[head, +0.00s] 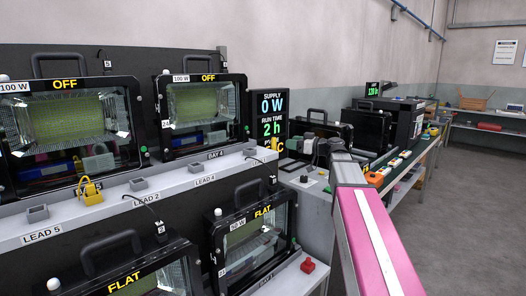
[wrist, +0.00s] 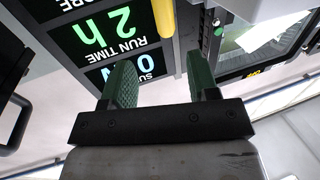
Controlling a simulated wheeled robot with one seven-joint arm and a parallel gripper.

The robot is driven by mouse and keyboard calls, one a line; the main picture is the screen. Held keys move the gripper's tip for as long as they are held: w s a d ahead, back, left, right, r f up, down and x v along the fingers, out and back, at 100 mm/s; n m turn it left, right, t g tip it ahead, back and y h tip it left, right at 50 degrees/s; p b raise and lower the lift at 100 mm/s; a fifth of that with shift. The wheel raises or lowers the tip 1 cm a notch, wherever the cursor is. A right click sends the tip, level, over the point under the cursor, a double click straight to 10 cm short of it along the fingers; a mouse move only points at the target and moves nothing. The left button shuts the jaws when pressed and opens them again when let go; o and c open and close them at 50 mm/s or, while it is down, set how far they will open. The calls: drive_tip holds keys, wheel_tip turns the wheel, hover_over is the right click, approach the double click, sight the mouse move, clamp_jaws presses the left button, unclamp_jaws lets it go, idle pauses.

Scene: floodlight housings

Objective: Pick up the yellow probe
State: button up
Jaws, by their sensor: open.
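In the wrist view the yellow probe (wrist: 164,17) shows as a short yellow rod at the top edge, in front of the display panel and cut off by the frame. My gripper (wrist: 161,66) has its two green fingers spread apart with nothing between them. The probe's visible end lies beyond the fingertips, roughly in line with the gap and apart from both fingers.
Floodlights (head: 201,112) stand in rows on the left, with a yellow padlock (head: 90,191) on the grey ledge. A bench (head: 426,160) with boxes and small coloured parts runs back to the right. The floor (head: 475,220) at right is clear.

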drive_tip(key=x, duration=1.1)
drive_tip(key=shift+s+a+f, duration=0.15)
drive_tip(key=shift+s+a, duration=0.05)
drive_tip(key=shift+s, duration=0.2)
clamp_jaws()
